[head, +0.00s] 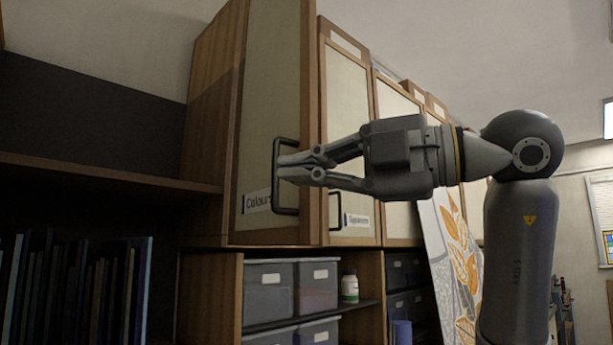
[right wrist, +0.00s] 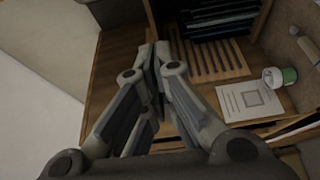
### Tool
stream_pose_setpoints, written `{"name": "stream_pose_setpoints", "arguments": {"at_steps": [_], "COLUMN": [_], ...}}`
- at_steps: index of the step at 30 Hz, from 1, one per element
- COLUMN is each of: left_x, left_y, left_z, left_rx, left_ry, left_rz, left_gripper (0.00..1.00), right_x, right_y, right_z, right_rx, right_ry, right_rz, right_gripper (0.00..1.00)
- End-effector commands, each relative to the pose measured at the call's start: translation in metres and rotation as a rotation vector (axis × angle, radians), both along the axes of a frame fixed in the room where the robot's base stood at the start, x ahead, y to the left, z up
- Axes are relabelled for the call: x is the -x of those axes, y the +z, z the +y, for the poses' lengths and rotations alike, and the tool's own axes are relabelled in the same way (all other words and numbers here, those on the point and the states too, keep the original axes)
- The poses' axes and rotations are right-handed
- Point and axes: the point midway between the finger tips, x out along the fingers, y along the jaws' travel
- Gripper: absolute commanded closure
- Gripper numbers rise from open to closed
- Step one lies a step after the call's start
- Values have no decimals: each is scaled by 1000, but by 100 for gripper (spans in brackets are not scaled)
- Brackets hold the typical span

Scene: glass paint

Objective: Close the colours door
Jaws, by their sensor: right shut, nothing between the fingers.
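The colours door (head: 268,100) is a tall pale panel in a wooden frame, with a label reading "Colour…" low on it. Its right edge seems to stand out past the neighbouring door, but I cannot tell how far ajar it is. Its dark bar handle (head: 276,180) is near that edge. My right gripper (head: 284,168) reaches in from the right, its fingers together and empty. The fingertips overlap the handle in the head view; whether they touch it I cannot tell. In the right wrist view the gripper's fingers (right wrist: 156,62) also meet, with no handle visible. My left gripper is not in view.
A second labelled door (head: 348,120) with its own handle adjoins on the right. Below are grey bins (head: 268,292) and a small jar (head: 349,287). Dark open shelving (head: 90,170) with books lies left. A leaf-patterned panel (head: 452,250) leans behind my right arm.

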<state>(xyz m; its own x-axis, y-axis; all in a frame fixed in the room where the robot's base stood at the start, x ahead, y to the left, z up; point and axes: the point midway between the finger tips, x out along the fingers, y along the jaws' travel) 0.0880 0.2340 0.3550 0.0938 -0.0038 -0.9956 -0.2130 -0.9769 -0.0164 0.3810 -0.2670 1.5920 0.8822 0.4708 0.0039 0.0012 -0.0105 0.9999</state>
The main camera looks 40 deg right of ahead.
Motion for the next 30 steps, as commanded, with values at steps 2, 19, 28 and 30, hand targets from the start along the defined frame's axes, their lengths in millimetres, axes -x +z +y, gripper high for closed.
{"name": "stream_pose_setpoints", "arguments": {"at_steps": [2, 19, 28, 30], "left_x": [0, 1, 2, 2], "left_y": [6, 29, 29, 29], "left_z": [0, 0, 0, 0], "left_rx": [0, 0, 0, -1], "left_ry": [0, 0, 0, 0], "left_rz": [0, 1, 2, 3], "left_gripper": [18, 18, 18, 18], "right_x": [-15, -73, -74, -74], "right_y": [1, 1, 0, 0], "right_z": [9, 0, -4, -4], "right_rx": [3, -3, 0, 0], "right_ry": [2, -1, 0, 0], "right_rz": [5, 1, 0, 0], "right_gripper": [100, 100, 100, 100]}}
